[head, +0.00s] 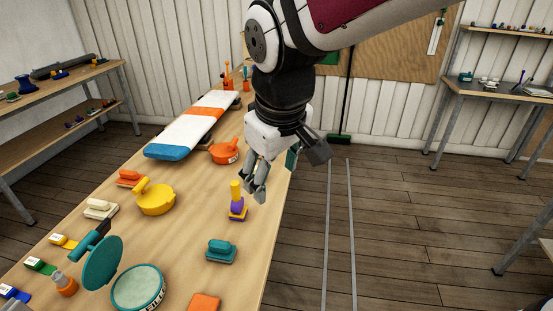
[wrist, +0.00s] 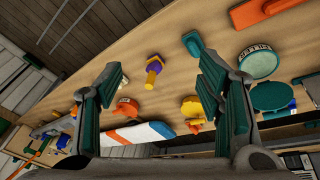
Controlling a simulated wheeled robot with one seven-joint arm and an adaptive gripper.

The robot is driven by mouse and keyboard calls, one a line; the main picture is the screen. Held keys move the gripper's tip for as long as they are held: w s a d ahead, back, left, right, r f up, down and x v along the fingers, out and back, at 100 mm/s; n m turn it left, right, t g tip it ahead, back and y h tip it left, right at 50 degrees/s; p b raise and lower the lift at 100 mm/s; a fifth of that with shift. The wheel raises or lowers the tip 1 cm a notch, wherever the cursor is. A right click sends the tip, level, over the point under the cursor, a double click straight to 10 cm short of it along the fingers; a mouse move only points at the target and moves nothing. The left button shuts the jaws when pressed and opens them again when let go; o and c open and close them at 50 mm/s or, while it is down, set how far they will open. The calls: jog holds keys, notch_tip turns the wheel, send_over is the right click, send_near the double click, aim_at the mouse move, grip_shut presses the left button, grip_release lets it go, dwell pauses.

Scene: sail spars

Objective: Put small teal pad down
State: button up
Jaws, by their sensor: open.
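The small teal pad (head: 221,251) with a raised grip on top rests on the wooden table (head: 190,272), near its right edge. It also shows in the wrist view (wrist: 193,44), at the top, right of centre. My gripper (head: 256,188) is above the table's right edge, farther back than the pad and apart from it. In the wrist view my gripper's two fingers (wrist: 160,85) stand wide apart with nothing between them. The gripper is open and empty.
A yellow and purple tool (head: 237,203) stands just below my gripper. A long striped board (head: 193,125) lies behind. Bare wood surrounds the pad.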

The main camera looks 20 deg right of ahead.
jog(key=s+d+r+m+t, duration=0.1)
jog(key=s+m, duration=0.1)
jog(key=s, duration=0.3)
jog(key=s+d+r+m+t, duration=0.1)
jog(key=s+d+r+m, duration=0.1)
jog(key=s, duration=0.3)
jog(key=shift+s+y, duration=0.3)
jog(key=shift+r, duration=0.1)
dwell(0.8)
jog(key=shift+w, duration=0.1)
jog(key=c, duration=0.4)
jog(key=n+g+b, duration=0.3)
jog(key=n+g, duration=0.2)
jog(key=n, duration=0.6)
send_over(219, 242)
notch_tip(219, 242, down, 20)
jog(key=r, duration=0.1)
jog(key=f, duration=0.7)
jog(key=shift+a+f, duration=0.2)
jog(key=shift+f, duration=0.05)
jog(key=shift+d+f+p, duration=0.2)
jog(key=shift+f+p, duration=0.35)
jog(key=shift+f, duration=2.45)
